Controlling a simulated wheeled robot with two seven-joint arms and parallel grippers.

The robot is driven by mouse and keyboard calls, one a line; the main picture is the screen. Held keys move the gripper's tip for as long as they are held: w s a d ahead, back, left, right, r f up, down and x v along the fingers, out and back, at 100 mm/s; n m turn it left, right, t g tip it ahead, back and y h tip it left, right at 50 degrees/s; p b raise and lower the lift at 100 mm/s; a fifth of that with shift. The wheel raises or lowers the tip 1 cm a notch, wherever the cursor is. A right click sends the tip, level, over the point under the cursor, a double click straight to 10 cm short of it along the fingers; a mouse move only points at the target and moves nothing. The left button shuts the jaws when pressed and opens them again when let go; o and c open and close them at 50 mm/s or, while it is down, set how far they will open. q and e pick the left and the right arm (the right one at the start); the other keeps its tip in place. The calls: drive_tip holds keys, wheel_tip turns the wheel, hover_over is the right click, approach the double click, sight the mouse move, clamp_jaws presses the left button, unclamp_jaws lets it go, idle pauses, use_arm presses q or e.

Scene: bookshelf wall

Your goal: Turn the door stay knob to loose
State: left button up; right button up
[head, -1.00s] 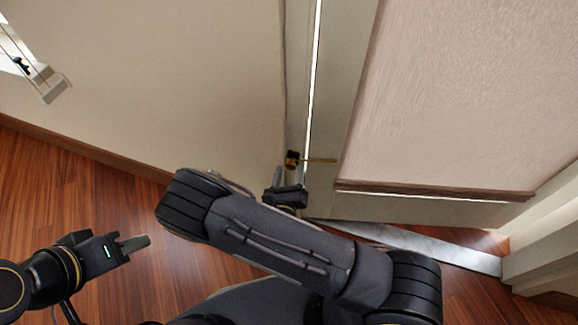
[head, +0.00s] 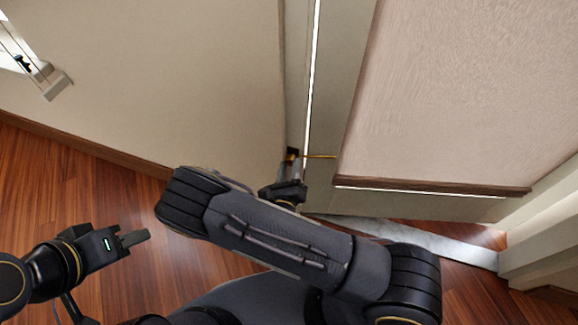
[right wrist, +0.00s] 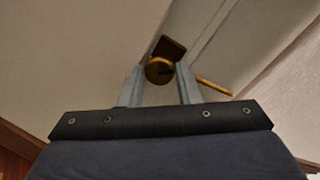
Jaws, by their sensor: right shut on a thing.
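The door stay knob (right wrist: 158,71) is a round brass knob with a dark mark on its face, in front of a brown mounting block (right wrist: 169,48). In the head view the brown block (head: 291,152) shows at the door edge, and the knob is mostly hidden by the fingers. A thin brass rod (head: 320,157) sticks out to the right of it. My right gripper (head: 294,168) has its two grey fingers on either side of the knob, shut on it.
A marble sill (head: 420,243) lies below. Wood floor (head: 40,190) is clear at left. A small handle-like fixture (head: 55,85) is at upper left.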

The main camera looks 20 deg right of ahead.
drive_tip(key=n+p, duration=0.2)
drive_tip(key=n+g+p, duration=0.1)
drive_tip(key=n, duration=0.1)
drive_tip(key=shift+a+r, duration=0.1)
drive_tip(key=shift+r, duration=0.2)
drive_tip(key=n+p, duration=0.2)
drive_tip(key=shift+n+g, duration=0.3)
drive_tip(key=shift+n, duration=0.1)
drive_tip(key=shift+f+n+p, duration=0.15)
drive_tip(key=shift+n+p, duration=0.15)
drive_tip(key=shift+n, duration=0.6)
drive_tip(key=shift+g, duration=0.3)
drive_tip(key=o, duration=1)
drive_tip(key=shift+w+h, duration=0.1)
drive_tip(key=shift+h, duration=0.2)
drive_tip(key=shift+c, duration=0.2)
